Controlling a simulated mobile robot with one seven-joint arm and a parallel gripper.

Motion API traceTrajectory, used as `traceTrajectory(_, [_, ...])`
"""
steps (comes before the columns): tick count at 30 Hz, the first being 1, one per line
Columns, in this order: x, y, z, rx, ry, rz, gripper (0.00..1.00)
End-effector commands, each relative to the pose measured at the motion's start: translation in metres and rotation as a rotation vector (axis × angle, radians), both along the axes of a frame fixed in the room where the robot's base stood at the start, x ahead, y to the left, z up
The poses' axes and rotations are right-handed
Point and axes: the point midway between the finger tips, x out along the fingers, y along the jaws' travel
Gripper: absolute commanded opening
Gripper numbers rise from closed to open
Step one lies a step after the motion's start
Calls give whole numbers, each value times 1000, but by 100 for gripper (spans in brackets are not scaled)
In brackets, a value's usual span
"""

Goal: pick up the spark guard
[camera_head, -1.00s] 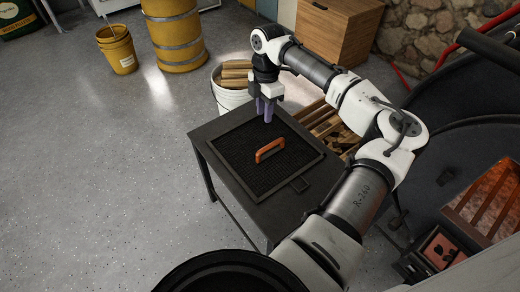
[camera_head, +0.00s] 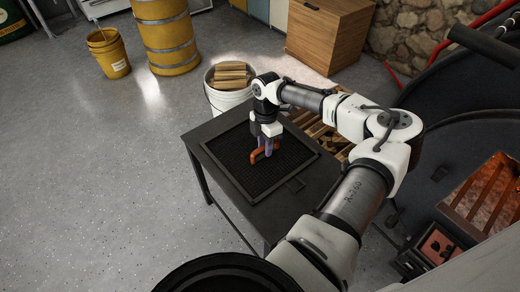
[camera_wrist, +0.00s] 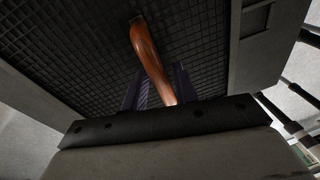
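The spark guard (camera_head: 238,174) is a black mesh panel with a dark frame and an orange-brown handle (camera_head: 257,157). It lies flat on a dark table (camera_head: 292,207). My gripper (camera_head: 265,150) points down at the handle, its purple fingers beside it. In the wrist view the handle (camera_wrist: 147,50) runs between the two fingers (camera_wrist: 162,86), over the mesh (camera_wrist: 75,45). The fingers look open, one on each side of the handle. Whether they touch it is hard to tell.
A white bucket of split wood (camera_head: 229,101) stands behind the table, with a slatted wood rack (camera_head: 320,132) at the right. The stove with a glowing opening (camera_head: 485,200) is at the right. A yellow barrel (camera_head: 165,36) and yellow bucket (camera_head: 109,55) stand farther back. Floor at left is clear.

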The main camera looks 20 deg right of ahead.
Motion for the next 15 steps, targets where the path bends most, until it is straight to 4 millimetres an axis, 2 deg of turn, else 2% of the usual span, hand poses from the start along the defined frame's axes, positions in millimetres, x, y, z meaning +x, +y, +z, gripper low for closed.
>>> traceTrajectory(3, [-2, 1, -11, 0, 1, -1, 29])
traceTrajectory(11, [-2, 1, -13, 1, -1, -1, 29])
traceTrajectory(15, [-2, 1, -13, 1, -1, -1, 10])
